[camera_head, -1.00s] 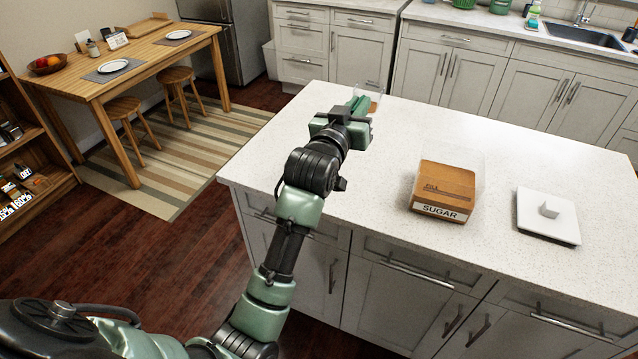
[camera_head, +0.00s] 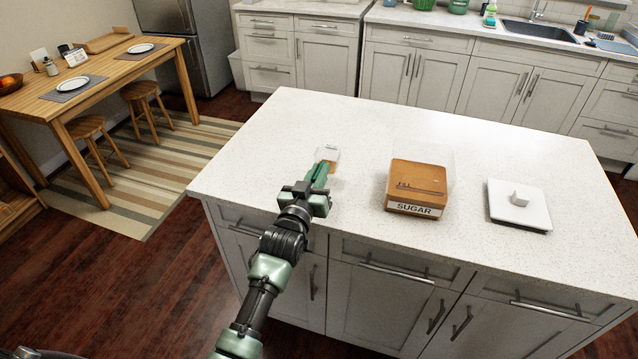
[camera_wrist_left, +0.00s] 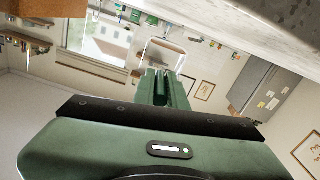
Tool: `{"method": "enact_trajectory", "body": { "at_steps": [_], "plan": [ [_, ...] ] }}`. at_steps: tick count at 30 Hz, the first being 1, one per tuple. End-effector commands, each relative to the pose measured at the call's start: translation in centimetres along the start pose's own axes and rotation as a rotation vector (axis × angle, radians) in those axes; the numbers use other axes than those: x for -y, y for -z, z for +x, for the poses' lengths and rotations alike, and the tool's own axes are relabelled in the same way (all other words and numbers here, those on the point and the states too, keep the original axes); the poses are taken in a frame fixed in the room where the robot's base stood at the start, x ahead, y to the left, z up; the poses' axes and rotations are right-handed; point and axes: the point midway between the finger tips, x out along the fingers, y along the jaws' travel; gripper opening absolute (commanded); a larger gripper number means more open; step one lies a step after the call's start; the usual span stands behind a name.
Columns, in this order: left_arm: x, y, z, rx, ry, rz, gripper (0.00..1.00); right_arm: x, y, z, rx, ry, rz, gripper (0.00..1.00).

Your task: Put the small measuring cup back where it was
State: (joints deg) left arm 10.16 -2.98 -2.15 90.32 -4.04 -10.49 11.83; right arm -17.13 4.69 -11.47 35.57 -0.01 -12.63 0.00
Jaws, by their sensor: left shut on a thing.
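My left gripper (camera_head: 319,172) is over the near left part of the white island counter. It is shut on the small measuring cup (camera_head: 328,155), a clear see-through cup with a brownish tint low down. The cup also shows as a clear outline beyond the fingers (camera_wrist_left: 165,88) in the left wrist view (camera_wrist_left: 165,43). I cannot tell whether the cup touches the counter. To its right stands the sugar container (camera_head: 417,188), brown with a SUGAR label and clear upper walls. My right gripper is not in view.
A square white lid (camera_head: 519,205) with a knob lies on the island counter (camera_head: 480,135), right of the sugar container. The counter is clear behind these things and left of the gripper. A dining table (camera_head: 100,75) with stools stands at the left; sink cabinets line the back.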

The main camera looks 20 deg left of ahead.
Motion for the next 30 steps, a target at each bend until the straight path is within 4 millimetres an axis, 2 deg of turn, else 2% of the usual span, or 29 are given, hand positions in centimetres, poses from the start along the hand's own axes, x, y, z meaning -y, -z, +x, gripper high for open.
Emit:
{"method": "enact_trajectory", "body": {
  "at_steps": [6,9,21,22,24,30],
  "plan": [
    [0.5,-2.9,0.0,0.002,0.001,0.0,0.0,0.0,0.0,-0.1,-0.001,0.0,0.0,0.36],
    [0.7,-3.7,0.0,0.0,0.0,0.0,0.0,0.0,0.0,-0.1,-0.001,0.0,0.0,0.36],
    [0.8,-4.2,0.0,-0.001,0.0,0.0,0.0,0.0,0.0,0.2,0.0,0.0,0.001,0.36],
    [0.7,-4.1,0.0,0.0,0.0,0.0,0.21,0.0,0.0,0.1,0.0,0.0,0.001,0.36],
    [0.7,-4.1,0.0,0.0,0.0,0.0,0.35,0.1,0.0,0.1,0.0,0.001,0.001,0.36],
    [0.7,-4.1,0.0,0.0,0.0,0.0,0.35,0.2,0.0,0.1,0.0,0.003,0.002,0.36]
  ]
}}
